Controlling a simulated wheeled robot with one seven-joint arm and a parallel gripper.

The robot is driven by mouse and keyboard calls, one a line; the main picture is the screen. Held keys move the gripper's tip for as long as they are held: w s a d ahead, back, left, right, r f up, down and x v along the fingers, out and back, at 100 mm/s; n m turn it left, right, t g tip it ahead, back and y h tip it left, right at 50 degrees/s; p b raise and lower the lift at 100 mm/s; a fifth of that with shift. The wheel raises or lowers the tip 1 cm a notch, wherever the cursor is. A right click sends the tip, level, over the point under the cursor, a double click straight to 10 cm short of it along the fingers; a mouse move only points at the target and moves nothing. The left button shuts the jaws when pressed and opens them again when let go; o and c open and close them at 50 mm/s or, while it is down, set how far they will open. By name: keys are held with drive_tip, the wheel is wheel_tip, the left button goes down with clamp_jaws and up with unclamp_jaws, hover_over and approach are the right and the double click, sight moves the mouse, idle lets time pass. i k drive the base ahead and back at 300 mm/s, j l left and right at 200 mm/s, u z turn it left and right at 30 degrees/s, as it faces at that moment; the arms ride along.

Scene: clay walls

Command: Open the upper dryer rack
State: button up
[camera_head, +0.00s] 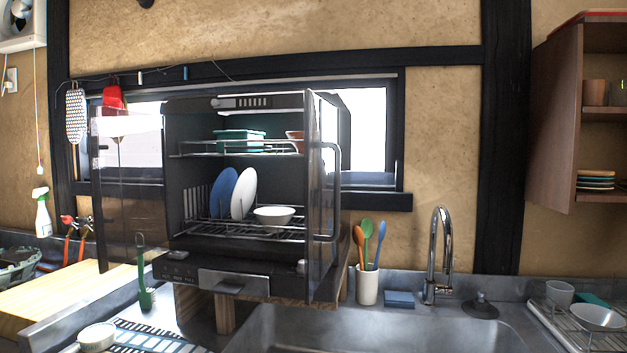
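The dryer (180,254) is a dark cabinet above the counter, left of the sink. Its glass left door (130,190) and right door (318,200) both stand swung open, and a metal bar handle shows at the right door. The upper rack (240,154) is a wire rack holding a teal container (240,141) and a brownish bowl (295,138). I cannot tell whether it is pulled forward. The lower rack (250,230) holds a blue plate, a white plate and a white bowl (274,215). My gripper is not in view.
A white holder with colored utensils (367,285), a blue sponge (399,299) and a tall faucet (438,255) stand behind the sink (380,325). A wooden board (70,292) lies at left. An open wall cabinet (552,120) hangs at right.

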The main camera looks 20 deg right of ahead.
sight(264, 148)
drive_tip(key=i+u, duration=0.35)
drive_tip(key=i, duration=0.15)
drive_tip(key=i+l+u, duration=0.1)
drive_tip(key=i+u, duration=0.3)
drive_tip(key=i, duration=0.1)
